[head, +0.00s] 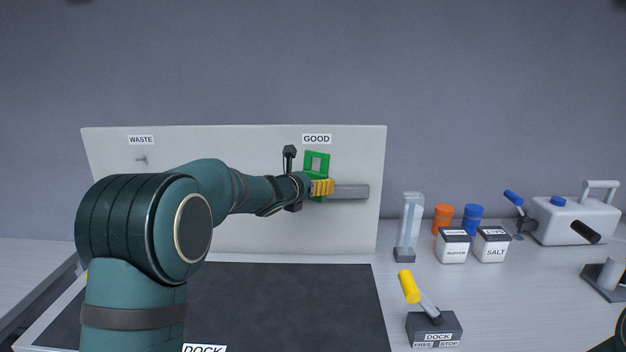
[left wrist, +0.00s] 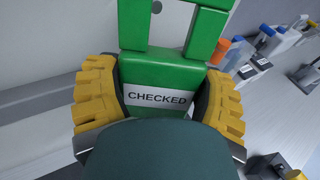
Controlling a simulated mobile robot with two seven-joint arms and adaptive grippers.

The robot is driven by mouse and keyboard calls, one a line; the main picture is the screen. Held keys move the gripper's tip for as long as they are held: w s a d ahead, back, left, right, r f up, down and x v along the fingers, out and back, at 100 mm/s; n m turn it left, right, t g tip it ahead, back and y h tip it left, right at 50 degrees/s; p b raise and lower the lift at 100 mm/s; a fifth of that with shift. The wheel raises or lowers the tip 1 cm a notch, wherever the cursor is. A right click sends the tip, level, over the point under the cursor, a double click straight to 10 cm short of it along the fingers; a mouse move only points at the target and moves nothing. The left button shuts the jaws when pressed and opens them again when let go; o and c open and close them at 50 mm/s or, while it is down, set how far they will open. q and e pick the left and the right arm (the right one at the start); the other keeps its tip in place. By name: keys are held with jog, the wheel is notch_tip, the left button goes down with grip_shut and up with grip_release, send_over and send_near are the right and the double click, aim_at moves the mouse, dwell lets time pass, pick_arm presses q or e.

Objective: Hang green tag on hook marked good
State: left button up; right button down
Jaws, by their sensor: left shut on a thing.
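The green tag (head: 317,158) is upright in front of the white board, just below the GOOD label (head: 317,139). It has a square window in its upper part, and in the left wrist view its lower part (left wrist: 158,72) reads CHECKED. My left gripper (head: 322,188) is shut on the tag's lower part, with yellow finger pads on both sides. In the left wrist view a small grey peg end (left wrist: 185,6) shows through the window. I cannot tell whether the tag touches it. My right gripper is not in view.
The board (head: 230,142) also bears a WASTE label (head: 141,140) with a small hook (head: 141,159) below. To the right stand a lever dock (head: 434,328), a clear column (head: 411,222), and buffer (head: 453,247) and salt (head: 492,246) boxes.

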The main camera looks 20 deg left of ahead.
pick_arm(q)
jog(key=shift+w+a+p, duration=0.25)
jog(key=shift+w+p, duration=0.55)
jog(key=shift+p, duration=0.1)
jog(key=shift+w+a+p, duration=0.2)
jog(key=shift+w+p, duration=0.55)
jog(key=shift+p, duration=0.1)
jog(key=shift+w+a+f, duration=0.15)
jog(key=shift+w+f, duration=0.2)
jog(key=shift+f, duration=0.05)
jog(key=shift+w+f+b, duration=0.15)
jog(key=shift+f+b, duration=0.1)
jog(key=shift+b, duration=0.3)
jog(key=shift+a, duration=0.15)
